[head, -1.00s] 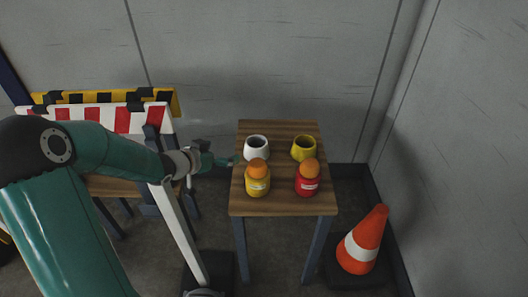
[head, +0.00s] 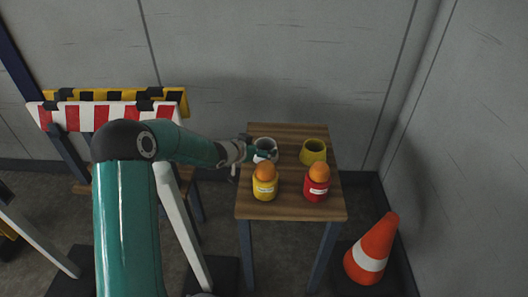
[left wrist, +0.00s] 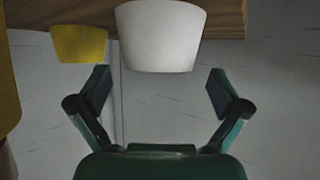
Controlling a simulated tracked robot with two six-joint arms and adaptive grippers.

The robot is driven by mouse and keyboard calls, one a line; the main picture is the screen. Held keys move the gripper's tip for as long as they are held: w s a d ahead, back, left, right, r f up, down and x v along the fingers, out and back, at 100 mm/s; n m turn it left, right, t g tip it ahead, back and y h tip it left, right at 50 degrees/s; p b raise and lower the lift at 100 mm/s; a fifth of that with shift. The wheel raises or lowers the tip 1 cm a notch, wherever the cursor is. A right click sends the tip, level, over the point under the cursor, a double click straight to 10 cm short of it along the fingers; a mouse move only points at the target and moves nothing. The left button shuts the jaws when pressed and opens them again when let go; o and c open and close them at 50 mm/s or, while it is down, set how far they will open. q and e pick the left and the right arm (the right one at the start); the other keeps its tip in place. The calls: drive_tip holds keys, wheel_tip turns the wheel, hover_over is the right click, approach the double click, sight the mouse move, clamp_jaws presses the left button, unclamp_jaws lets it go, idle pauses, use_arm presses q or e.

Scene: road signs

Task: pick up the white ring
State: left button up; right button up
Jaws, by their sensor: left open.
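The white ring (head: 270,142), a cup-like piece with a dark opening, stands upright at the back left of the small wooden table (head: 290,208). In the left wrist view, which looks upside down, the white ring (left wrist: 160,36) is centred just beyond the fingertips. My left gripper (head: 264,153) is at the ring's near left side and partly covers it in the head view. In the left wrist view my left gripper (left wrist: 159,82) is open, with nothing between its fingers. I cannot tell whether it touches the ring. My right gripper is not in view.
A yellow ring (head: 313,152) stands right of the white one. In front are a yellow jar (head: 264,188) and a red jar (head: 316,190), each topped by an orange ball. Striped barriers (head: 100,110) stand left; a traffic cone (head: 372,248) stands right.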

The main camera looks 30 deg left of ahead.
sight(271, 143)
use_arm(q)
drive_tip(key=x, duration=0.3)
drive_tip(key=shift+w, duration=0.15)
drive_tip(key=shift+c, duration=0.3)
drive_tip(key=c, duration=0.8)
drive_tip(key=shift+o, duration=0.2)
drive_tip(key=shift+r, duration=0.2)
wheel_tip(271, 143, up, 20)
drive_tip(key=p, duration=1.2)
drive_tip(key=shift+f, duration=0.1)
